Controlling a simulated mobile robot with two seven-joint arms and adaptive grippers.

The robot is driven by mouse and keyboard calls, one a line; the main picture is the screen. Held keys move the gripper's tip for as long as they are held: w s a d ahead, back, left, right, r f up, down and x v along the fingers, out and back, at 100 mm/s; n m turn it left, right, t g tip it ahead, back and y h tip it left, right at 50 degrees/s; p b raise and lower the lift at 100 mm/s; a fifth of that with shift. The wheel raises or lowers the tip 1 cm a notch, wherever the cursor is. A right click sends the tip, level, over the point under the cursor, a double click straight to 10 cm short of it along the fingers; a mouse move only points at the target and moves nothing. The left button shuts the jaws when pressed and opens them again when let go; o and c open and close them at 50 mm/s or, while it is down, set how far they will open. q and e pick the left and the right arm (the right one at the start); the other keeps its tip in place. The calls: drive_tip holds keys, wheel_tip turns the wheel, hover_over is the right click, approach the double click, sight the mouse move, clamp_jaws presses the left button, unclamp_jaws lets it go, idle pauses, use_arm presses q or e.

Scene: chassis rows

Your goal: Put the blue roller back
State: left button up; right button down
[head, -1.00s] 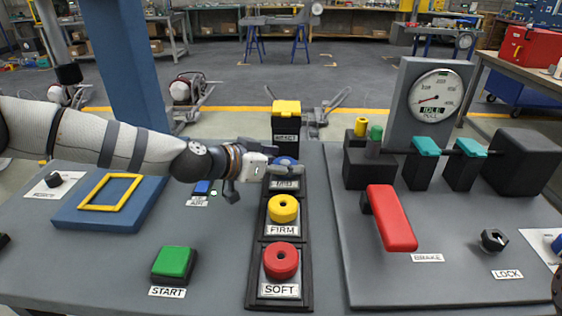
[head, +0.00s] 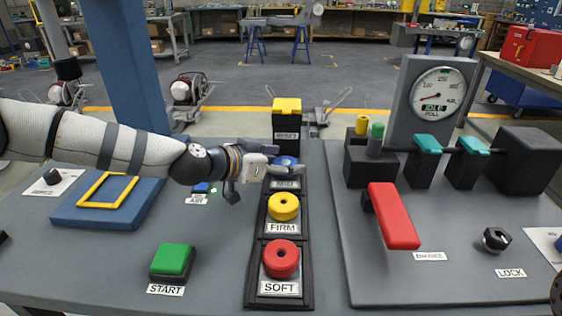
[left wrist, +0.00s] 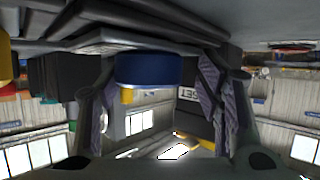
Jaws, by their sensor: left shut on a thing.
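The blue roller (head: 286,160) is at the MID place of the black rack (head: 251,272), behind the yellow roller (head: 284,206) and the red roller (head: 281,258). My left gripper (head: 279,162) reaches in from the left and is shut on the blue roller, partly hiding it. In the left wrist view the blue roller (left wrist: 148,70) shows between the two fingers, close against the rack's dark surface. I cannot tell whether it rests fully on its place. The MID label (head: 286,184) shows in front.
A black block with a yellow top (head: 287,106) stands just behind the roller. The red brake lever (head: 393,216) and the gauge (head: 436,95) are to the right. The green START button (head: 173,261) and blue tray (head: 70,215) are to the left.

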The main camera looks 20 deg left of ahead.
sight(259, 192)
use_arm(q)
drive_tip(key=shift+s+d+f, duration=0.1)
drive_tip(key=shift+s+f, duration=0.15)
drive_tip(key=shift+f, duration=0.35)
drive_tip(key=shift+s+f, duration=0.2)
drive_tip(key=shift+f, duration=0.35)
drive_tip(key=o, duration=1.5)
drive_tip(key=shift+w+d, duration=0.1)
drive_tip(key=shift+w+f, duration=0.1)
drive_tip(key=shift+g, duration=0.3)
drive_tip(key=shift+s+a+r, duration=0.2)
drive_tip(key=shift+s+a, duration=0.05)
drive_tip(key=shift+a, duration=0.05)
drive_tip(key=v, duration=0.2)
drive_tip(key=r+v, duration=0.1)
drive_tip(key=v, duration=0.4)
drive_tip(key=shift+d+r, duration=0.2)
drive_tip(key=shift+r, duration=0.2)
